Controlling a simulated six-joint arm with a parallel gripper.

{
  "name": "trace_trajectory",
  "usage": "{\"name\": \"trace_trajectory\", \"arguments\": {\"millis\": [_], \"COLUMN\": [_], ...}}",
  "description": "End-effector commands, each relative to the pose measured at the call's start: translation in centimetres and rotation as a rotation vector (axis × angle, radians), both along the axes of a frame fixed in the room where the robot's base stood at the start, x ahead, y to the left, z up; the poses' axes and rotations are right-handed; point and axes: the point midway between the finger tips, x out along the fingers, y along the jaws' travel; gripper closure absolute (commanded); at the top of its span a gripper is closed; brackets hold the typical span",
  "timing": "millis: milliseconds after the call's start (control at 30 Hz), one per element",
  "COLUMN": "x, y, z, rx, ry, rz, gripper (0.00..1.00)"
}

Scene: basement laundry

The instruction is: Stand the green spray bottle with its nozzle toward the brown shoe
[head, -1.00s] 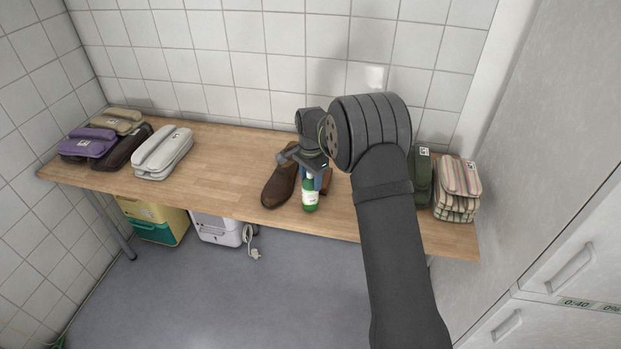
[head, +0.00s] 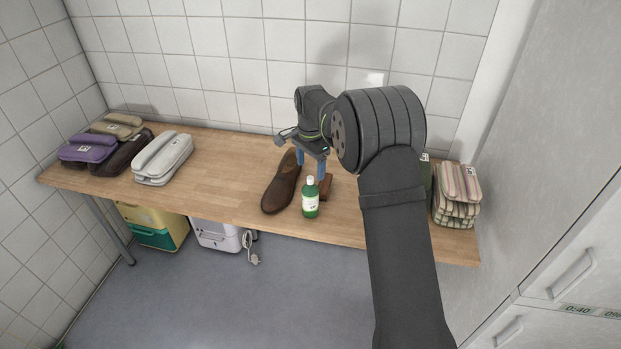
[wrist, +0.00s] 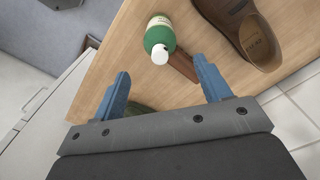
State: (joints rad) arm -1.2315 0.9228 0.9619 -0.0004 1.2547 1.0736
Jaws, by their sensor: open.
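The green bottle (head: 310,201) stands upright near the table's front edge, with a white label and white top. In the wrist view the bottle (wrist: 158,36) shows from above, its white top toward my gripper; I cannot make out which way a nozzle points. The brown shoe (head: 281,187) lies just left of the bottle in the head view, apart from it; it is at the upper right in the wrist view (wrist: 236,28). My gripper (head: 311,172) is open and empty, behind and above the bottle. Its blue fingers (wrist: 160,70) are clear of the bottle.
A small brown block (head: 326,187) lies just behind and right of the bottle. Grey (head: 162,158), purple (head: 88,146) and dark brown cases lie at the table's left. A striped stack (head: 457,195) stands at the right end.

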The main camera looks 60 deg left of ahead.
Motion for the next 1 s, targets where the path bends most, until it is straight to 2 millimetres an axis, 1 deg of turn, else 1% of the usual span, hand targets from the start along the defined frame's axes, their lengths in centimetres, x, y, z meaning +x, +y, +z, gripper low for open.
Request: {"name": "trace_trajectory", "arguments": {"millis": [33, 100, 200, 300, 400, 667, 767, 867, 1000], "x": [0.0, 0.0, 0.0, 0.0, 0.0, 0.0, 0.0, 0.0, 0.0], "y": [0.0, 0.0, 0.0, 0.0, 0.0, 0.0, 0.0, 0.0, -0.1], "z": [1.1, 2.2, 3.3, 4.0, 4.2, 4.1, 3.8, 2.8, 0.4], "rx": [0.002, 0.002, 0.001, 0.000, -0.001, -0.001, -0.002, -0.002, -0.004], "ry": [-0.001, -0.001, -0.001, 0.000, 0.000, 0.001, 0.001, 0.001, 0.001], "rz": [0.000, 0.000, 0.000, 0.000, 0.000, 0.000, 0.000, 0.000, 0.000], "gripper": [0.30, 0.30, 0.30, 0.30, 0.30, 0.30, 0.30, 0.30, 0.30]}}
